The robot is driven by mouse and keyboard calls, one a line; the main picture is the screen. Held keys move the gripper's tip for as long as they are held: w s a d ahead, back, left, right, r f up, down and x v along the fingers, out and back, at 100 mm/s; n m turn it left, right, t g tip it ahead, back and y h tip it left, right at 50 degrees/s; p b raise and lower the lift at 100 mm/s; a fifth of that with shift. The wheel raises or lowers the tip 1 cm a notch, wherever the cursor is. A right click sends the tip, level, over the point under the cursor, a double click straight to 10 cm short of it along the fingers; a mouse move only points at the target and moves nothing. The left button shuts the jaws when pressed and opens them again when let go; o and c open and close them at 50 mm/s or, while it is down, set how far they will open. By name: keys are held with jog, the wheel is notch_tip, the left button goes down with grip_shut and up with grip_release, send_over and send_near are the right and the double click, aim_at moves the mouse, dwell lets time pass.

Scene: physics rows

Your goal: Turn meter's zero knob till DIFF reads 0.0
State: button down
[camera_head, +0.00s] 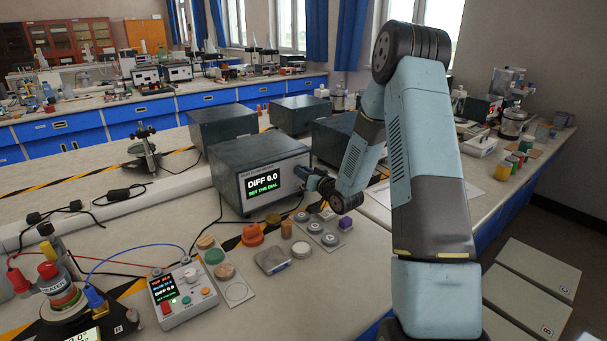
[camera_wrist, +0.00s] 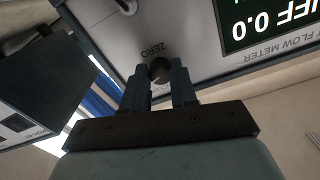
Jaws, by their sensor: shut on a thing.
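The meter (camera_head: 245,172) is a dark grey box on the bench with a pale front panel. Its screen (camera_head: 266,184) reads DIFF 0.0 with SET THE DIAL below. In the wrist view the panel is upside down, and the screen (camera_wrist: 258,22) shows 0.0. The dark round zero knob (camera_wrist: 159,70) sits beside the ZERO label. My gripper (camera_wrist: 160,88) has one finger on each side of the knob and is shut on it. In the head view my gripper (camera_head: 302,172) is at the right part of the panel, and the knob is hidden there.
A small control box (camera_head: 182,293) with a screen and coloured buttons stands at the front left. Jars, an orange stopper (camera_head: 252,235) and a tray of round pieces (camera_head: 322,230) lie before the meter. Other grey boxes (camera_head: 222,125) stand behind it. Cables cross the bench.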

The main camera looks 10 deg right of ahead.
jog(key=shift+s+f+m, duration=0.1)
jog(key=shift+f+m, duration=0.1)
jog(key=shift+m, duration=0.2)
jog(key=c, duration=1.3)
grip_release()
jog(key=o, duration=0.4)
jog(key=shift+r, duration=0.1)
jog(key=v, duration=1.3)
jog(key=shift+s+d, duration=0.1)
jog(key=shift+s, duration=0.2)
